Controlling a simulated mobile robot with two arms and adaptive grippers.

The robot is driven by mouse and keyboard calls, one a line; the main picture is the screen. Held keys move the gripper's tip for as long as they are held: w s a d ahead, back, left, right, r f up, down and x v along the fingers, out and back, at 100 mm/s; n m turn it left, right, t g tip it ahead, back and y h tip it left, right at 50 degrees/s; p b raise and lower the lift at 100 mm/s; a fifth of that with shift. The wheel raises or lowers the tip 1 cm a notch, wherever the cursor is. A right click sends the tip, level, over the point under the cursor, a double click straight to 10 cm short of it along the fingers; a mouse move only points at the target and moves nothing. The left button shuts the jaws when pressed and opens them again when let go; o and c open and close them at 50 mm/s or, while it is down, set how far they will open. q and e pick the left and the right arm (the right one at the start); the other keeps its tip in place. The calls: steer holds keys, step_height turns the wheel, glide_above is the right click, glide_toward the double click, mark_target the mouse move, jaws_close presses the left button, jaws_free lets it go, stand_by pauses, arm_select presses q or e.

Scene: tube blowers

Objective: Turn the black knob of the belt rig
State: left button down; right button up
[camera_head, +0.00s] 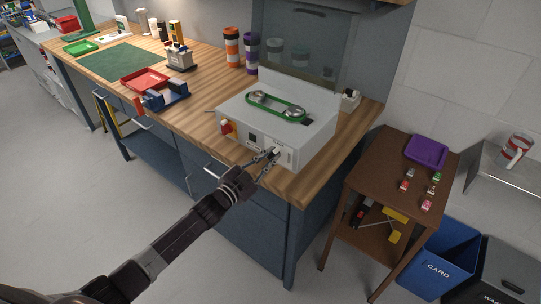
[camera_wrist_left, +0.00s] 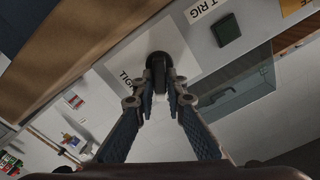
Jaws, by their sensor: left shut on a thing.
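The belt rig (camera_head: 313,143) is a pale grey box near the front edge of the wooden bench, with a green belt (camera_head: 262,98) around two pulleys on top. The black knob (camera_wrist_left: 158,56) sticks out of its front panel in the left wrist view, beside a label partly reading "TIG". My left gripper (camera_head: 269,156) reaches the right part of that panel in the head view. In the wrist view its two fingers (camera_wrist_left: 163,88) are closed on the knob from both sides. In the head view the fingers mostly hide the knob. My right gripper is not seen.
A red switch (camera_head: 226,128) sits on the panel's left, with a dark green square button (camera_wrist_left: 227,30) nearer the knob. Orange (camera_head: 232,48) and purple (camera_head: 251,52) containers stand behind on the bench. A brown side table (camera_head: 383,190) with small items stands right. Floor is clear in front.

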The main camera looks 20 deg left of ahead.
arm_select(q)
steer(key=n, duration=0.6)
steer(key=shift+a+p, duration=0.3)
stand_by(0.4)
steer(key=c, duration=2)
jaws_free()
steer(key=shift+w, duration=0.1)
steer(key=shift+o, duration=0.2)
steer(key=v, duration=1.2)
steer(key=shift+a, duration=0.1)
